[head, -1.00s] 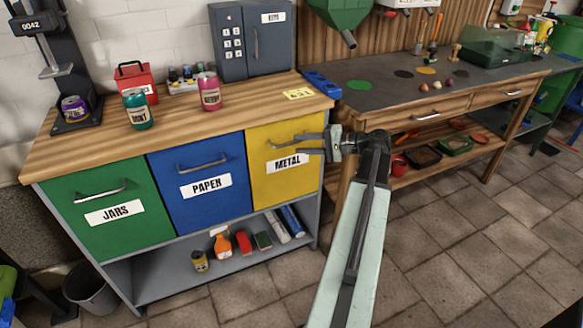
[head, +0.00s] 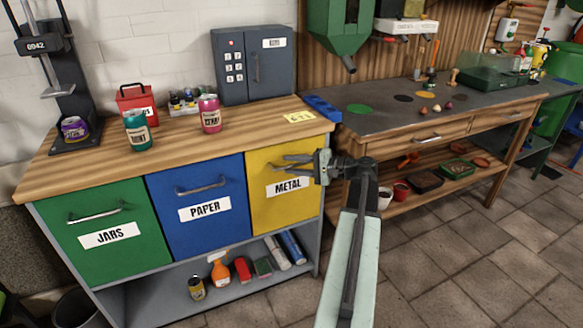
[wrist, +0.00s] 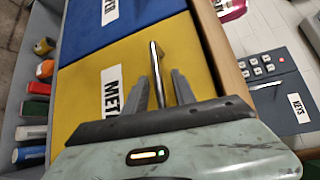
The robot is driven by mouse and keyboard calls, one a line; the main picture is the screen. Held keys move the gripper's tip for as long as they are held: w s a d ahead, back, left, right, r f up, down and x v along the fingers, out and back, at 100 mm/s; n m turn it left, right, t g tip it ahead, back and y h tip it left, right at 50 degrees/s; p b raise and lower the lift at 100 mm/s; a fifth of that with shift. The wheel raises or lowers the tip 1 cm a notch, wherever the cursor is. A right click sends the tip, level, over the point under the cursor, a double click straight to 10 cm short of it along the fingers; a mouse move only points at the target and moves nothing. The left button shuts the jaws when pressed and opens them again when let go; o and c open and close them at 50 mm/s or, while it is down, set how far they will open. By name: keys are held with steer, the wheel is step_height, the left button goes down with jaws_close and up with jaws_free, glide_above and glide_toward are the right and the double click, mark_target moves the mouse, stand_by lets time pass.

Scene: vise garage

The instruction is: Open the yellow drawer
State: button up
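The yellow drawer (head: 262,207), labelled METAL, is at the right end of the cabinet. Its front looks flush with the drawers beside it. Its metal handle (wrist: 157,65) shows in the wrist view. My gripper (head: 283,164) is in front of this drawer's upper part, coming from the right. In the wrist view my gripper (wrist: 160,88) has its two fingers apart, with the near part of the handle between them. A gap shows on each side of the handle, and I cannot tell how deep the fingers reach around it. In the head view the fingers partly cover the handle.
Left of it are the blue PAPER drawer (head: 200,207) and green JARS drawer (head: 105,235). A workbench (head: 430,105) stands right. Floor in front is open.

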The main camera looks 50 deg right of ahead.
jaws_close()
stand_by(1.3)
